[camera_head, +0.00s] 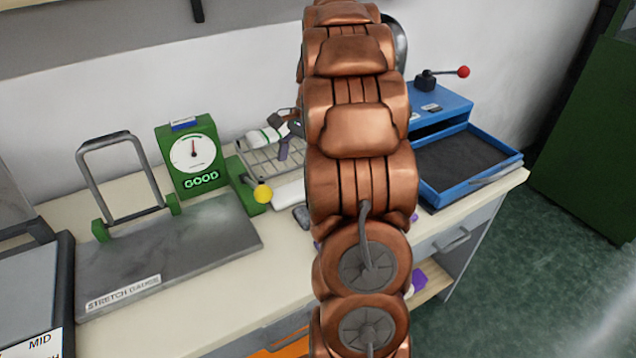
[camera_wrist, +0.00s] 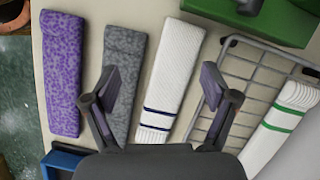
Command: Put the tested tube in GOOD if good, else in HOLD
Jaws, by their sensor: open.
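The green gauge (camera_head: 192,155) in the head view has a white dial and a lit display reading GOOD. Its grey plate (camera_head: 170,255), labelled STRETCH GAUGE, is bare. In the wrist view, a white ribbed tube with navy stripes (camera_wrist: 172,75) lies on the table between the lines of my open, empty gripper (camera_wrist: 166,88). A grey tube (camera_wrist: 115,75) and a purple tube (camera_wrist: 62,75) lie to its left. A white tube with green stripes (camera_wrist: 280,130) lies on the wire rack (camera_wrist: 262,62) at right. I cannot tell which tube was tested. No HOLD label is readable.
A blue tray (camera_head: 463,172) with a dark floor is at the table's right, by a red-knobbed lever (camera_head: 447,73). A yellow-knobbed lever (camera_head: 262,193) stands beside the gauge. A tray labelled MID (camera_head: 30,290) is at left. My arm hides the middle.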

